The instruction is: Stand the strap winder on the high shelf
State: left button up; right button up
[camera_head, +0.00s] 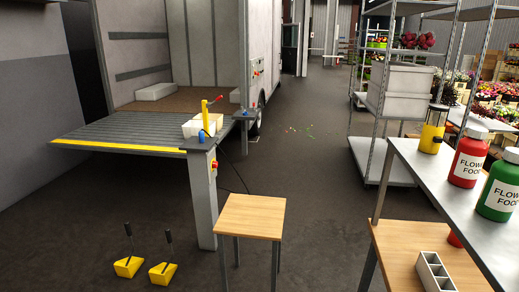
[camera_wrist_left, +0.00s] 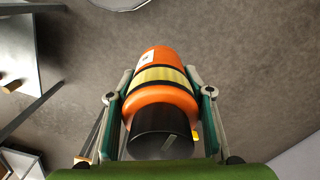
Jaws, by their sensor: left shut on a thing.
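My left gripper (camera_wrist_left: 160,92) is shut around an orange cylinder (camera_wrist_left: 160,60) with a pale yellow band, a white label and a black end; it appears to be the strap winder. The black end points toward the bottom of the left wrist view, and the fingers lie along both sides. The held thing and both grippers are out of the head view. At the right of the head view stands a rack with a grey metal upper shelf (camera_head: 420,170), probably the high shelf, above a wooden lower shelf (camera_head: 400,245).
The upper shelf bears a yellow lantern-like thing (camera_head: 433,130), a red bottle (camera_head: 468,160) and a green bottle (camera_head: 500,190). A grey divided box (camera_head: 432,270) is below. A small wooden table (camera_head: 250,215) stands mid-front; yellow chocks (camera_head: 128,265) lie left. Floor between table and rack is clear.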

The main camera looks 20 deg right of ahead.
aim_at(461, 196)
jog(key=i+z, duration=0.15)
jog(key=z, duration=0.35)
jog(key=i+j+z, duration=0.1)
jog(key=z, duration=0.35)
jog(key=i+j+z, duration=0.1)
jog(key=z, duration=0.4)
jog(key=i+j+z, duration=0.1)
jog(key=z, duration=0.4)
jog(key=i+j+z, duration=0.2)
jog(key=z, duration=0.2)
jog(key=i+j+z, duration=0.1)
jog(key=j+z, duration=0.35)
jog(key=i+j+z, duration=0.1)
jog(key=j+z, duration=0.55)
jog(key=z, duration=0.2)
jog(key=i+j, duration=0.05)
